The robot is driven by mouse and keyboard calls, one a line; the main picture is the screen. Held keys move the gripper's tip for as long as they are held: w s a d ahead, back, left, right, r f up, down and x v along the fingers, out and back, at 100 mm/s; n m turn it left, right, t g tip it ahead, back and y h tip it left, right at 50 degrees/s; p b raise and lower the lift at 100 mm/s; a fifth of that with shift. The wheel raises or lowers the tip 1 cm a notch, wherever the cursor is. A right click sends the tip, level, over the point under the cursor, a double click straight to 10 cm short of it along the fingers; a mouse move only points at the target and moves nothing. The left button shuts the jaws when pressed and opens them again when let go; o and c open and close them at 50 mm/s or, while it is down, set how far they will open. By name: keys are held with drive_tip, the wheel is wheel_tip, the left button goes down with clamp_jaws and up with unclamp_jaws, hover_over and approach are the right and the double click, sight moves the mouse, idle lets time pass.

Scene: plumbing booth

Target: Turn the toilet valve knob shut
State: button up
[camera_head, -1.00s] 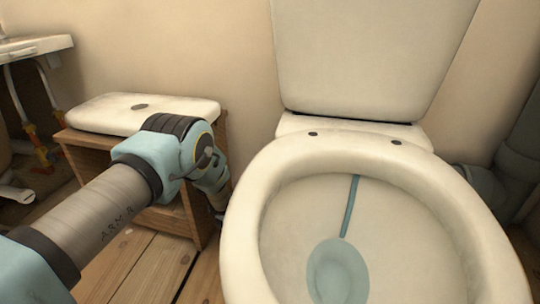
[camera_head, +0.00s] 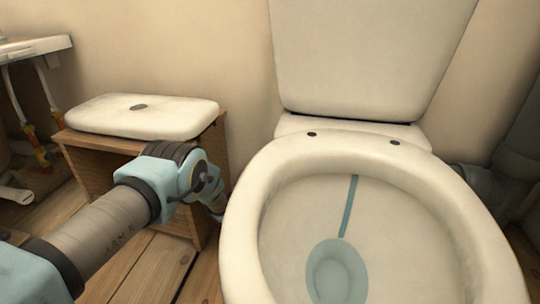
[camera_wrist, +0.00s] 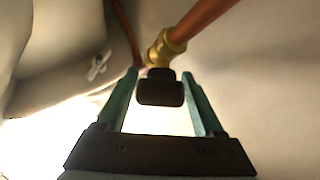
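In the wrist view, a small dark knob (camera_wrist: 160,93) sits in front of a brass valve fitting (camera_wrist: 163,50) on a copper pipe (camera_wrist: 208,20). My gripper (camera_wrist: 160,72) has its two green fingers one on each side of the knob. A narrow gap seems to show beside the knob, and contact is not clear. In the head view, my arm reaches down between the toilet (camera_head: 245,215) and a wooden stool; the fingertips, knob and valve are hidden there.
The toilet bowl is close on the right. A sink (camera_head: 35,47) is at the far left. The plank floor (camera_head: 140,270) is clear in front of the stool.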

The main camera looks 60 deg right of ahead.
drive_tip(key=shift+o, duration=0.8)
drive_tip(key=shift+n+t, duration=0.3)
drive_tip(key=shift+n, duration=0.1)
